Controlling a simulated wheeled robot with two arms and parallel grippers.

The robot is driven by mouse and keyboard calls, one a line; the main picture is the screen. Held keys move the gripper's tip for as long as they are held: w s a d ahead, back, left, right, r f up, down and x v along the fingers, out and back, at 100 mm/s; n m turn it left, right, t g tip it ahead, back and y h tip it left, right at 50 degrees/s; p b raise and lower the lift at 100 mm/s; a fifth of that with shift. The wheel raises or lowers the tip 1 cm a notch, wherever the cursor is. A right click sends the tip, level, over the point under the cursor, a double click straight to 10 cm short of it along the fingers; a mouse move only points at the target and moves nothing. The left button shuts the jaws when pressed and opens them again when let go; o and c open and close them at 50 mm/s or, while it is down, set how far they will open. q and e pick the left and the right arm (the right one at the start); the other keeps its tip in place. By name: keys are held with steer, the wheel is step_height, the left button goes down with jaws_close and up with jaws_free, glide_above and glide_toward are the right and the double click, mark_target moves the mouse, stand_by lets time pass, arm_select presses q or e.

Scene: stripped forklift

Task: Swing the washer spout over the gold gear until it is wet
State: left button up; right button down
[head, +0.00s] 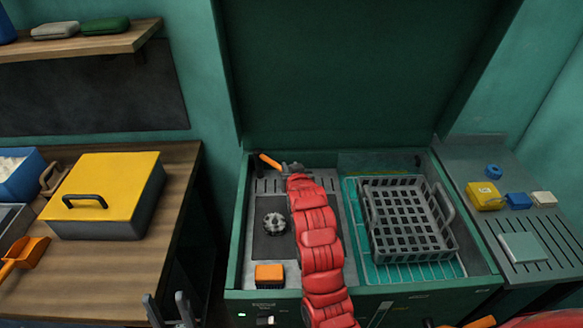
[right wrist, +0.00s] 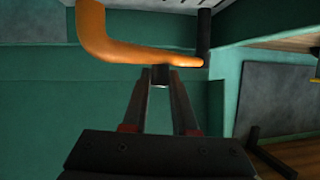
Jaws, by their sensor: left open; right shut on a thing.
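The washer spout is orange; its end (head: 269,161) shows at the back left of the washer basin in the head view. In the right wrist view the spout (right wrist: 125,48) is a bent orange tube. My right gripper (head: 292,168) is shut on a small dark part just below the tube, (right wrist: 161,80) in the wrist view. The gear (head: 275,223) looks grey and dirty, not gold, and lies on a dark mat left of my red arm. The spout end is behind the gear, not over it. My left gripper (head: 168,308) is open and empty at the bottom edge.
A grey wire basket (head: 408,218) fills the basin's right side. An orange-topped block (head: 270,275) sits in front of the gear. The open green lid (head: 350,75) stands behind. A yellow-lidded box (head: 105,190) is on the left bench; small items lie on the right shelf.

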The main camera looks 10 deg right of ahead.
steer(key=c, duration=0.7)
jaws_free()
steer(key=shift+a, duration=0.2)
steer(key=shift+s+d, duration=0.1)
steer(key=shift+s+r, duration=0.1)
steer(key=shift+s, duration=0.15)
steer(key=p+v, duration=1.3)
steer(key=v, duration=0.3)
steer(key=shift+s+r, duration=0.25)
